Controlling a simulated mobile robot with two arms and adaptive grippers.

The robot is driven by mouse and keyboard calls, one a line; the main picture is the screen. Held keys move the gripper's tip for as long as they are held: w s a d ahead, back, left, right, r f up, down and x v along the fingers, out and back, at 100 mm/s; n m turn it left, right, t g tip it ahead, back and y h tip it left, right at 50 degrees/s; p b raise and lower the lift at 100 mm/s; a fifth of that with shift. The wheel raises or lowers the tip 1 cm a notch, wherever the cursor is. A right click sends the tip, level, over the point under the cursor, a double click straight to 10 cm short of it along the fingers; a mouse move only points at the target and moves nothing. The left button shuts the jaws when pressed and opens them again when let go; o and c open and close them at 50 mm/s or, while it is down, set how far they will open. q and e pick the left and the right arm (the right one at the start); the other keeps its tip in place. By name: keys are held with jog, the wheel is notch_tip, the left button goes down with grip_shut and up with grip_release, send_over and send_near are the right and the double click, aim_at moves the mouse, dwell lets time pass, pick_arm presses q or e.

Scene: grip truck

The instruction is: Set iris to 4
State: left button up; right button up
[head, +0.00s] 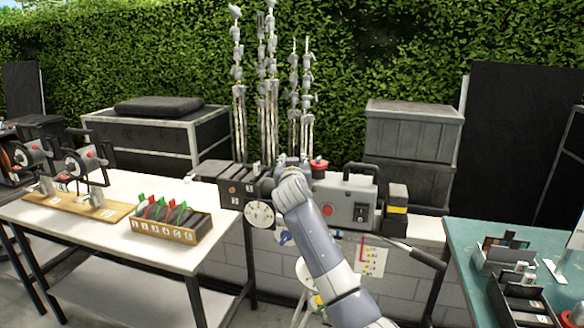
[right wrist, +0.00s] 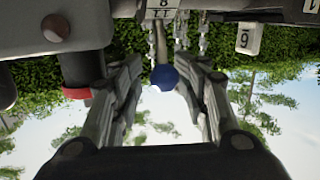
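A dark camera-like device (head: 232,192) with a grey control box (head: 350,200) stands at the centre of the head view. A white round dial (head: 259,214) with marks is on its near side; its figures are too small to read. My right arm reaches up to the device and hides part of it; the right gripper is mostly hidden there. In the right wrist view my right gripper (right wrist: 165,88) is open, with a blue round knob (right wrist: 165,77) between its fingers, apparently not touching. A white number plate (right wrist: 163,10) is above the knob. I cannot tell the iris setting.
A white table (head: 110,240) at left holds a wooden tray (head: 170,230) of coloured discs and a board with reels (head: 80,205). A green table (head: 475,255) at right carries dark boxes. A grey crate (head: 412,130) and a hedge stand behind.

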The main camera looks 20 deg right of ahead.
jog(key=shift+a+f, duration=0.15)
jog(key=shift+f, duration=0.15)
jog(key=shift+s+a, duration=0.2)
jog(key=shift+s, duration=0.3)
jog(key=v, duration=1.1)
jog(key=shift+d+r, duration=0.2)
